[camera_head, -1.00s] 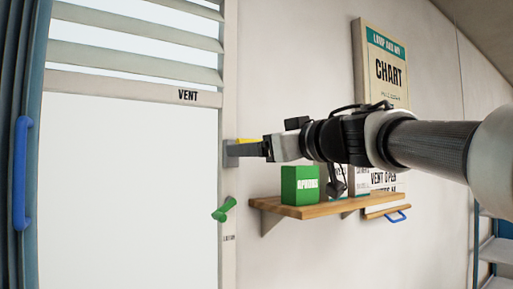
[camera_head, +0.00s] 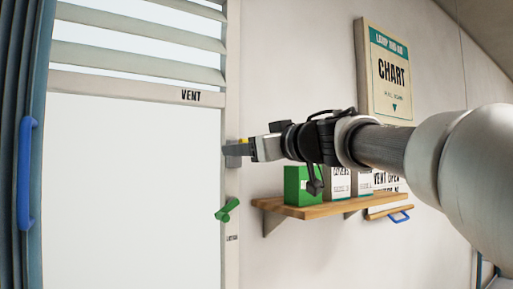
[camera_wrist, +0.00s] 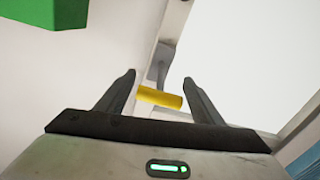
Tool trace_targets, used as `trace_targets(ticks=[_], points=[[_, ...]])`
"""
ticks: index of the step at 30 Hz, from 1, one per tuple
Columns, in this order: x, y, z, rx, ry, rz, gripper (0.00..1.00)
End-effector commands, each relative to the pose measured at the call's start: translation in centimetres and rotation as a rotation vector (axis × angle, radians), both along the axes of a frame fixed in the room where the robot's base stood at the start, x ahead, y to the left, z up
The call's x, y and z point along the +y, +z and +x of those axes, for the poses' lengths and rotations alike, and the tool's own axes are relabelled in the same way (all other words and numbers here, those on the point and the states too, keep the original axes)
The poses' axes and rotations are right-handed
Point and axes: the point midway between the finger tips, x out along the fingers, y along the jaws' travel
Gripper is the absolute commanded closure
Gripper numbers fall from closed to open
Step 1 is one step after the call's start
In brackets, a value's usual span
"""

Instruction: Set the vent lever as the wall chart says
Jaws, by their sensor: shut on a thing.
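The yellow vent lever (camera_head: 243,140) sits on the frame post right of the white panel, below the word VENT. My gripper (camera_head: 236,149) is at it and hides most of it. In the wrist view, the lever (camera_wrist: 160,97) is a short yellow bar between the two dark fingers of my gripper (camera_wrist: 159,76), which is shut on it. A wall chart (camera_head: 392,75) reads "LAMP AND AIR CHART", with a downward arrow.
A green handle (camera_head: 228,210) is on the post below the lever. A wooden shelf (camera_head: 300,211) to the right holds a green box (camera_head: 298,184) and white boxes (camera_head: 338,183), under my arm. Slats (camera_head: 140,52) are above the panel. A blue handle (camera_head: 25,173) is at far left.

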Motion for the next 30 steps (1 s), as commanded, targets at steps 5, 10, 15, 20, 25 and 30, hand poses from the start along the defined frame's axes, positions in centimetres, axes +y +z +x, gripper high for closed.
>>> trace_targets(ticks=[5,10,15,20,25,30], points=[[-0.1,-0.2,0.0,-0.004,-0.001,0.004,0.79],[-0.1,-0.9,0.0,-0.034,-0.001,0.025,0.79],[-0.3,-2.1,-0.1,-0.105,-0.004,0.074,0.79],[-0.2,-3.1,-0.1,-0.2,-0.004,0.138,0.79],[-0.2,-3.9,0.0,-0.306,-0.004,0.207,0.79],[-0.1,-4.4,0.2,-0.4,-0.003,0.273,0.79]])
